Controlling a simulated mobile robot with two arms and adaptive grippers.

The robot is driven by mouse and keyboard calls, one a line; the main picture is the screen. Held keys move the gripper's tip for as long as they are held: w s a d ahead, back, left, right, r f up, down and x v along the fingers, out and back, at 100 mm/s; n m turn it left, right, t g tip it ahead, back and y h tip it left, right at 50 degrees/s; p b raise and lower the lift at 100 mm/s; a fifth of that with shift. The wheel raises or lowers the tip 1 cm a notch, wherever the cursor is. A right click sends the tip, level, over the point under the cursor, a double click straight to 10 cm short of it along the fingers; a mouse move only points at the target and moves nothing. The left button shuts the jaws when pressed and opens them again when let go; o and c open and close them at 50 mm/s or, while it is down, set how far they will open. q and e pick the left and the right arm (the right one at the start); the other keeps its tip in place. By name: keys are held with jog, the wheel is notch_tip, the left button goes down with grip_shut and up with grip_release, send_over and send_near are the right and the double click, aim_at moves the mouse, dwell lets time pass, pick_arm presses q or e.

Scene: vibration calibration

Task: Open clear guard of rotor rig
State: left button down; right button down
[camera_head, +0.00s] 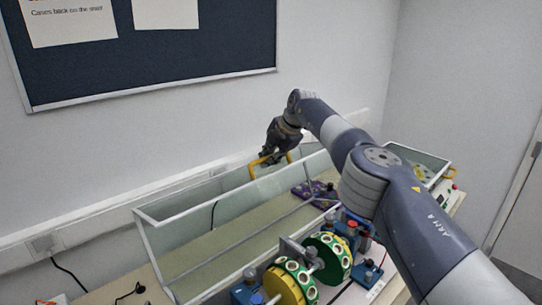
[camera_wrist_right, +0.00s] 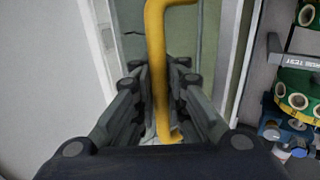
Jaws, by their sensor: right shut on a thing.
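The clear guard (camera_head: 195,215) is a long see-through box with a pale frame. In the head view it stands at the back of the bench, against the wall side, tipped back from the rotors. Its yellow handle (camera_head: 254,167) is on the far upper edge. My right gripper (camera_head: 273,154) is shut on this handle; the right wrist view shows the handle (camera_wrist_right: 157,60) between the fingers. The rotor rig's green and yellow discs (camera_head: 328,258) are uncovered in front of the guard. My left gripper is out of view.
A purple item (camera_head: 313,190) lies on the bench behind the rotors. Another clear guarded box (camera_head: 425,160) with a yellow handle stands at the right. The wall and a dark notice board (camera_head: 230,50) are close behind. Cables (camera_head: 128,292) lie at lower left.

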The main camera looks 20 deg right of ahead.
jog(key=shift+w+d+r, duration=0.1)
jog(key=shift+r, duration=0.3)
jog(key=c, duration=1.7)
grip_release()
jog(key=shift+o, duration=0.3)
jog(key=shift+s, duration=0.3)
jog(key=shift+f, duration=0.1)
jog(key=shift+v, duration=1.25)
jog(key=v, duration=0.9)
jog(key=shift+s+r, duration=0.15)
jog(key=shift+r, duration=0.05)
jog(key=shift+d+f, duration=0.1)
